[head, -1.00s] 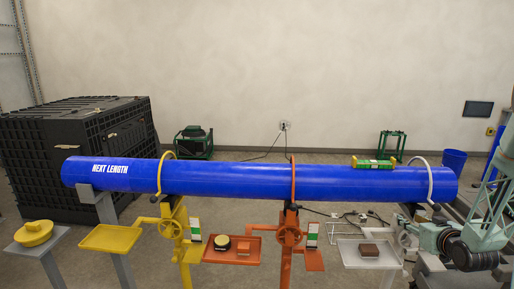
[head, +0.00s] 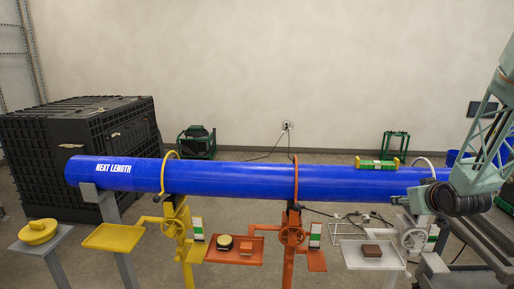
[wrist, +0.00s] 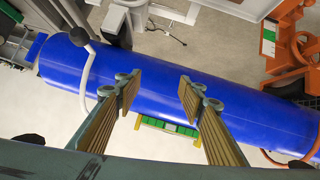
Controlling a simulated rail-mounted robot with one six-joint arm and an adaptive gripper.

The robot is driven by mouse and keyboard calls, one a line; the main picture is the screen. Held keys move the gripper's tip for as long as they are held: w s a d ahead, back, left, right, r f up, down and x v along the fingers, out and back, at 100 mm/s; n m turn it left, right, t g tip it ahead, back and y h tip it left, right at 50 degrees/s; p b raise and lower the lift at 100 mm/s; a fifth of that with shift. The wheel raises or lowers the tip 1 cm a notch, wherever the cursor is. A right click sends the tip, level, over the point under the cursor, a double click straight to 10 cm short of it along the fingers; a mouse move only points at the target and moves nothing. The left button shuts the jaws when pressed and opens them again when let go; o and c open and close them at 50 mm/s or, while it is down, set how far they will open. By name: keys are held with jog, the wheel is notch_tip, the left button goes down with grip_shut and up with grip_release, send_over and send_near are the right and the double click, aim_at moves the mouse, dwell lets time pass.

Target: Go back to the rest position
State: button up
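My gripper (head: 408,203) is at the right in the head view, in front of the right end of the blue pipe (head: 230,180). In the wrist view my gripper (wrist: 158,93) is open, its two padded fingers well apart with nothing between them but a view of the pipe (wrist: 235,110). The pipe lies level across its stands, marked "NEXT LENGTH" at its left end. My arm hides its right end in the head view.
Yellow (head: 115,238), orange (head: 222,255) and white (head: 350,258) trays stand before the pipe. A black crate (head: 50,150) stands at left. The white handwheel (head: 413,240) is just below my gripper.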

jog(key=s+a+r+g, duration=0.4)
jog(key=s+a+r, duration=1.1)
jog(key=s+a, duration=0.3)
jog(key=s+a+g, duration=0.1)
jog(key=s+a, duration=0.4)
jog(key=s, duration=0.6)
jog(key=s+a+r+g+y, duration=0.1)
jog(key=s+a, duration=0.4)
jog(key=s, duration=0.7)
jog(key=s+a+r+g+y, duration=0.1)
jog(key=s+a, duration=0.4)
jog(key=s, duration=0.7)
jog(key=shift+r, duration=0.2)
jog(key=shift+w+d, duration=0.1)
dwell(0.6)
